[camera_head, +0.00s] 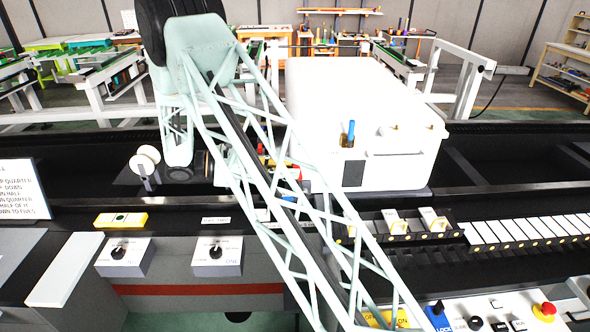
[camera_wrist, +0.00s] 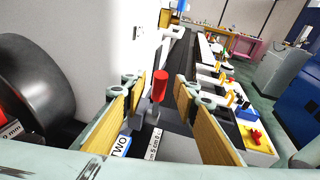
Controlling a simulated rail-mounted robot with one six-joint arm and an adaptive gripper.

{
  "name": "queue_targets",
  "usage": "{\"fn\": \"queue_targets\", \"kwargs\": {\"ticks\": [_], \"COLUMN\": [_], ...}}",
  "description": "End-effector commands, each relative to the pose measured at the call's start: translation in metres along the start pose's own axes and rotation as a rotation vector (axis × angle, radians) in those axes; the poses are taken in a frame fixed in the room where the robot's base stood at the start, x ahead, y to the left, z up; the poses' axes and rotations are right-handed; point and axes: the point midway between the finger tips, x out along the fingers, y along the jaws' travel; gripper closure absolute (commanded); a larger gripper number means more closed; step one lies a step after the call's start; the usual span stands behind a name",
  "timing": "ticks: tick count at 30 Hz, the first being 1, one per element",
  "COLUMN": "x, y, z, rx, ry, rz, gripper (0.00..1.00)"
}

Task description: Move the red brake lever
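The red brake lever (camera_wrist: 160,86) stands upright in the middle of the wrist view, a red cylindrical grip on a thin grey shaft. My gripper (camera_wrist: 161,92) is open, with one wood-coloured finger pad to the left of the lever and one to the right. A gap shows on both sides of the red grip, and neither pad appears to touch it. How far the lever reaches in between the pads is hard to tell. In the head view, my own arm lattice covers most of the gripper and lever area, with only bits of red and yellow showing.
A large white box-shaped housing (camera_head: 365,115) stands right behind the arm; its white wall fills the wrist view's left. A blue "TWO" label (camera_wrist: 121,146) lies below the lever. Knob boxes (camera_head: 217,255), a yellow switch plate (camera_head: 120,220) and a red stop button (camera_head: 544,310) line the front.

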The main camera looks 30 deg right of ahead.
Motion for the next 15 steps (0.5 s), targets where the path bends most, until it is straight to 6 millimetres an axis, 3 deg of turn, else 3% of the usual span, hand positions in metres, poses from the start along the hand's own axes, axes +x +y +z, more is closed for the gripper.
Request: {"fn": "queue_targets", "kwargs": {"ticks": [15], "x": [-0.072], "y": [0.001], "z": [0.000], "rx": [0.002], "ry": [0.000], "rz": [0.001], "gripper": [0.73]}}
